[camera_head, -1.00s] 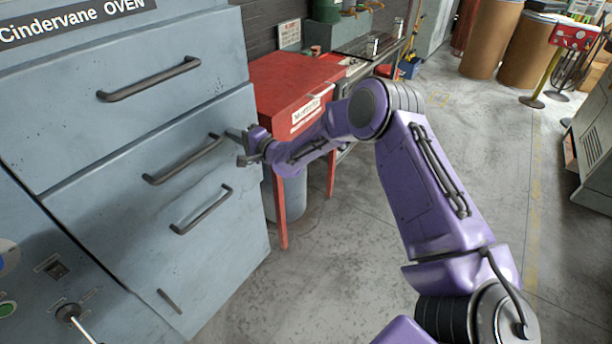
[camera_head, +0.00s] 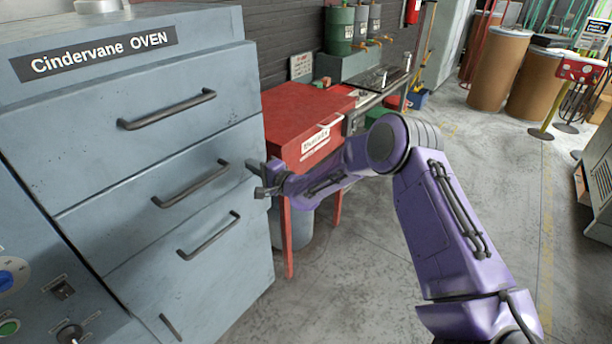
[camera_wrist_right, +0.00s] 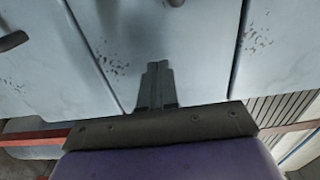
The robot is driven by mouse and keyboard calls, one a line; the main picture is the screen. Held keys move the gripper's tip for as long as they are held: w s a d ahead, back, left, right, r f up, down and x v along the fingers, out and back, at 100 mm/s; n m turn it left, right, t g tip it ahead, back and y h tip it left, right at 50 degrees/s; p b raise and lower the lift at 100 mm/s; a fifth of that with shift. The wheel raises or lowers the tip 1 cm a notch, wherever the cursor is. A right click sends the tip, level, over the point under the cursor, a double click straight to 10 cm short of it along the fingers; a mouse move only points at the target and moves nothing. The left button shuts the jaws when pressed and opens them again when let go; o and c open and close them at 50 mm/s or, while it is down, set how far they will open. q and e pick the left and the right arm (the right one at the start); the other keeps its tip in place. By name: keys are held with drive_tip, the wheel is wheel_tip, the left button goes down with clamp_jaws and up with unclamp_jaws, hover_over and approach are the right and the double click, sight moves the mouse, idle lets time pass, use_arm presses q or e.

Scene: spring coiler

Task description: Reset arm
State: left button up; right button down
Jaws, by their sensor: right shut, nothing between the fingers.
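My right arm is purple and reaches from the lower right towards the oven in the head view. My right gripper (camera_head: 256,180) is at the right edge of the oven's front, close to the drawer fronts and right of their handles. It is shut and empty. In the right wrist view the dark closed fingers (camera_wrist_right: 157,85) point at the pale blue panels of the oven. I cannot tell whether the fingertips touch the panel. My left gripper does not show.
The Cindervane oven (camera_head: 150,150) fills the left, its drawers closed, with dark bar handles. A red table (camera_head: 305,115) stands right behind my gripper, with a grey bin (camera_head: 293,225) below. Brown drums (camera_head: 500,68) stand at the back right. The concrete floor (camera_head: 350,290) is clear.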

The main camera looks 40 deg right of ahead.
drive_tip(key=b+v, duration=0.2)
drive_tip(key=v, duration=0.9)
drive_tip(key=s+a+f+n+g+h, duration=0.1)
drive_tip(key=s+f+n+g+h, duration=0.15)
drive_tip(key=s+f, duration=0.5)
drive_tip(key=s+a+f+n+g+h, duration=0.1)
drive_tip(key=s+f+n+g+h, duration=0.2)
drive_tip(key=f, duration=0.7)
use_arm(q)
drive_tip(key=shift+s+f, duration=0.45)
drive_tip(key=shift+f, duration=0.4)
use_arm(e)
drive_tip(key=s+f+g+h, duration=0.1)
drive_tip(key=s+f, duration=0.3)
drive_tip(key=s, duration=0.6)
drive_tip(key=s+f+n+g+h, duration=0.1)
drive_tip(key=s+f+g, duration=0.3)
drive_tip(key=s, duration=0.5)
drive_tip(key=s+f+n+g+h, duration=0.1)
drive_tip(key=s+f+g, duration=0.2)
drive_tip(key=s, duration=0.7)
drive_tip(key=shift+s+a+f, duration=0.3)
drive_tip(key=shift+s+f, duration=0.1)
drive_tip(key=shift+f, duration=0.35)
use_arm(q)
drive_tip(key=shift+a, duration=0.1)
use_arm(e)
drive_tip(key=shift+n+g, duration=0.25)
